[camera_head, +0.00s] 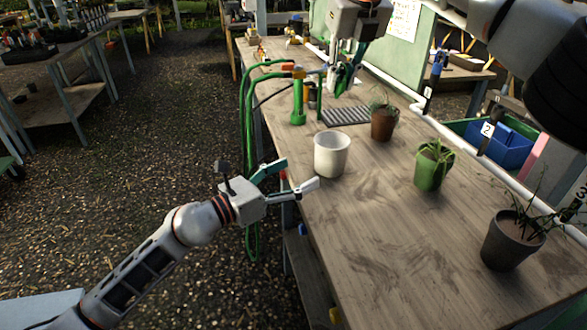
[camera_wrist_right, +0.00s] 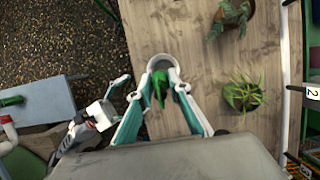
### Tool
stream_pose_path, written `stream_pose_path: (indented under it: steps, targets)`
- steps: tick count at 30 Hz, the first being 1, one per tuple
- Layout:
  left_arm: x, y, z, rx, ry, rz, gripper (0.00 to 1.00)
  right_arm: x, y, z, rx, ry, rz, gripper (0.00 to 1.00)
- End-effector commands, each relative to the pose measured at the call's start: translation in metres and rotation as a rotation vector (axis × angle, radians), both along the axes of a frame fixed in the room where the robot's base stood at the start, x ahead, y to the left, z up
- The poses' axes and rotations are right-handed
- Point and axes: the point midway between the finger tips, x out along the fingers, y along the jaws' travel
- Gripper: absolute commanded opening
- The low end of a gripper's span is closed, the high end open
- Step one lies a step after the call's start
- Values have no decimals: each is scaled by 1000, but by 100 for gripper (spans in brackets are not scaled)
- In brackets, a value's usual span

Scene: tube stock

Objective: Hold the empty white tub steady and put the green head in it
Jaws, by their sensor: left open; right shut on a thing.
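The empty white tub (camera_head: 332,155) stands upright near the table's left edge; it also shows in the right wrist view (camera_wrist_right: 162,61). My left gripper (camera_head: 302,172) is open, its fingertips close to the tub's left side; I cannot tell whether they touch it. My right gripper (camera_head: 345,76) is high in the head view, above the table. In the right wrist view its fingers (camera_wrist_right: 168,86) are closed on the green head (camera_wrist_right: 158,90), which overlaps the tub in the picture. The head's lower part and its height above the tub are unclear.
A brown pot (camera_head: 383,124), a green pot (camera_head: 429,174) and a dark pot (camera_head: 507,246), all with plants, stand right of the tub. Behind it are a grey grid tray (camera_head: 346,115) and a green hose stand (camera_head: 298,103). Bare table lies in front.

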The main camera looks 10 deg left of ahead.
Motion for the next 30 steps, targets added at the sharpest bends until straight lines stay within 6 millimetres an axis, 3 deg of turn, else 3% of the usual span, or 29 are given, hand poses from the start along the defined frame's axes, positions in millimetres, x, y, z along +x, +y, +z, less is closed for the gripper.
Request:
stream_pose_path:
  steps: [8, 24, 30]
  targets:
    - [18, -1, 7, 127, -78, 9, 76, 0, 0, 0, 0, 0, 0, 8]
    - [78, -63, 8, 125, -77, 8, 76, 0, 0, 0, 0, 0, 0, 8]
    - [93, -77, 7, 124, -76, 8, 76, 0, 0, 0, 0, 0, 0, 8]
